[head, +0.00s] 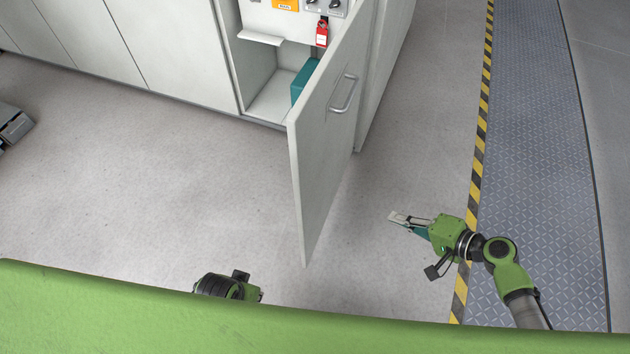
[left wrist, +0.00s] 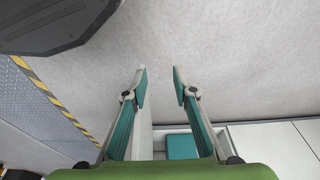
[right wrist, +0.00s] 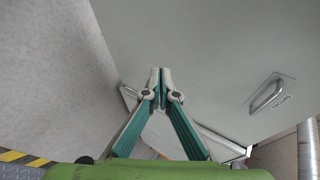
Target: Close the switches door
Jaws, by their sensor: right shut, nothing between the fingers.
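The switches door (head: 325,140) is a light grey panel standing wide open from the cabinet, with a metal handle (head: 345,94) on its outer face. My right gripper (head: 393,216) is shut and empty, to the right of the door on its handle side, apart from it in the head view. In the right wrist view the door (right wrist: 215,50) fills much of the picture beyond the shut fingertips (right wrist: 159,72), with its handle (right wrist: 268,96) at right. My left gripper (left wrist: 159,72) is open and empty; in the head view only part of its wrist shows and its fingers are hidden.
The open cabinet (head: 268,100) holds a teal box (head: 304,80), a red padlock (head: 322,33) and switches (head: 338,5). A yellow-black floor stripe (head: 483,110) borders metal plating at right.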

